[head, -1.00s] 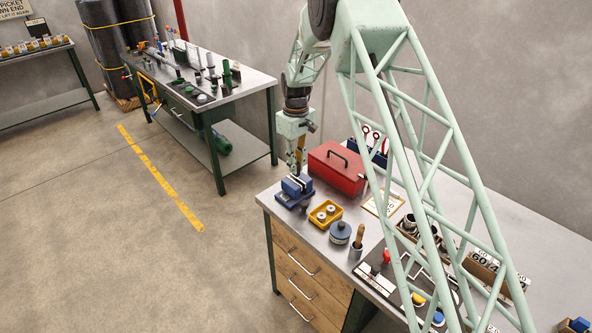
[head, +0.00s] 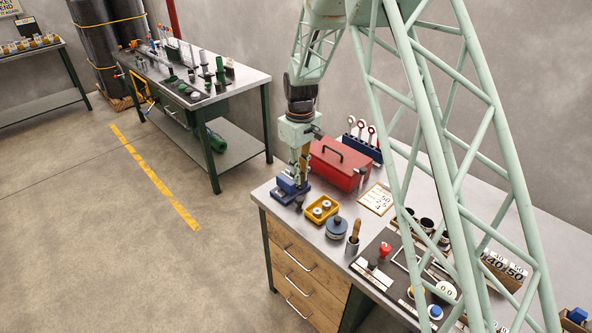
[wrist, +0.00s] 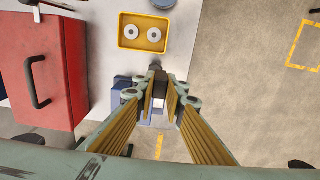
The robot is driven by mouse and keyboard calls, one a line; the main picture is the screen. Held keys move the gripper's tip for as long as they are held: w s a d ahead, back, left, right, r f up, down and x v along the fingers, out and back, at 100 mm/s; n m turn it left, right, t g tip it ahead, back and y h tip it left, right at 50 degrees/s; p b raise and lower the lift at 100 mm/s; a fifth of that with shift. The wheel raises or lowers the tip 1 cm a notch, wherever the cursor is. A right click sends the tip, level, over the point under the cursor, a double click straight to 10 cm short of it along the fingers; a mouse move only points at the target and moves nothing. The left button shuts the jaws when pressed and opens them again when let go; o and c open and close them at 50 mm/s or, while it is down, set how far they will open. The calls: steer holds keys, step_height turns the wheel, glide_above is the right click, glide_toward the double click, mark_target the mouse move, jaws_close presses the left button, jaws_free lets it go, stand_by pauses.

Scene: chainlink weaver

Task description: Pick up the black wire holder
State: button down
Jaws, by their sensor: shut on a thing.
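My gripper (wrist: 160,98) is at the blue vise (head: 283,188) near the left end of the workbench, pointing down. In the wrist view its two yellow-padded fingers are close together, with a dark piece between them that I take for the black wire holder (wrist: 160,78). The fingers cover most of it, so its full shape is hidden. The vise's blue body also shows in the wrist view (wrist: 121,95), beside and below the fingers. In the head view the fingers hide part of the vise, and the held piece cannot be made out.
A yellow tray (wrist: 122,40) with two pale rings lies close to the vise. A red toolbox (head: 336,170) stands behind, with a blue rack (head: 372,151) beyond. A dark blue round pot (head: 337,226) and a cup with a wooden handle (head: 353,244) stand nearer.

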steer(key=shift+s+d+r, duration=0.1)
steer(key=shift+s+d, duration=0.15)
steer(key=shift+s, duration=0.55)
steer(key=shift+s+d+r, duration=0.1)
steer(key=shift+s+d, duration=0.2)
steer(key=shift+s, duration=0.5)
steer(key=shift+s+d+r, duration=0.1)
steer(key=shift+s+d, duration=0.15)
steer(key=shift+s, duration=0.55)
steer(key=shift+d+b, duration=0.1)
steer(key=shift+b, duration=0.2)
steer(key=d+f+m+b, duration=0.2)
steer(key=d+m+b, duration=0.1)
steer(key=d, duration=0.7)
steer(key=d+f+m+b, duration=0.2)
steer(key=d+m, duration=0.4)
steer(key=d, duration=0.5)
steer(key=shift+f+b, duration=0.3)
steer(key=shift+b, duration=0.5)
steer(key=shift+w, duration=0.1)
